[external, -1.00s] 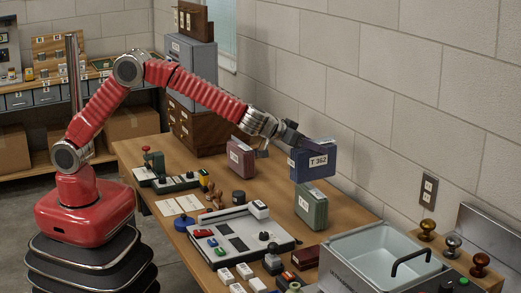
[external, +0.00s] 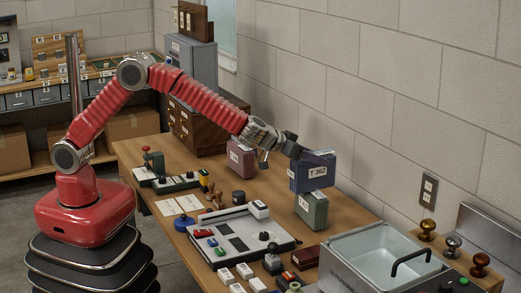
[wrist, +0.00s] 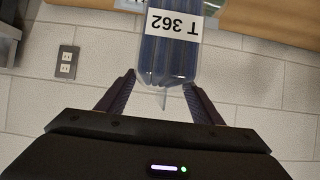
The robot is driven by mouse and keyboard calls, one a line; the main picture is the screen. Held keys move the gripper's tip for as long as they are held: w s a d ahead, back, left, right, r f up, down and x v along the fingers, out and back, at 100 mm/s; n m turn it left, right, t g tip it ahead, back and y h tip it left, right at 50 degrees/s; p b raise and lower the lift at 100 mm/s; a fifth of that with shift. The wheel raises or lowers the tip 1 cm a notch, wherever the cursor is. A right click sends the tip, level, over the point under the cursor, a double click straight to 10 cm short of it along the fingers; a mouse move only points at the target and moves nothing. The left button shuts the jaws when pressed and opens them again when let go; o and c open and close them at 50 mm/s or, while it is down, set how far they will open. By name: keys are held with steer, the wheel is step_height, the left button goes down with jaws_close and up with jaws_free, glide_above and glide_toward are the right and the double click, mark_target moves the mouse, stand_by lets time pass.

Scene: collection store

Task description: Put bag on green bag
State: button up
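The blue bag (external: 314,173) with the label "T 362" is held by my gripper (external: 307,155) directly above the green bag. The green bag (external: 312,209) stands upright on the table; its upper part is hidden behind the blue bag, and I cannot tell whether the two touch. In the wrist view the blue bag (wrist: 168,56) appears upside down, its near end between the two fingers of my gripper (wrist: 160,88). A pinkish-red bag (external: 240,158) stands to the left.
The wooden table (external: 150,206) carries a grey panel device (external: 235,240) in front of the bags. A metal basin (external: 375,258) stands to the right. The block wall (external: 385,130) with an outlet (external: 429,190) is close behind.

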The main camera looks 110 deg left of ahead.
steer(key=shift+o, duration=0.3)
steer(key=shift+r, duration=0.1)
steer(key=shift+s+d+r, duration=0.3)
steer(key=v, duration=1.1)
steer(key=shift+f, duration=0.1)
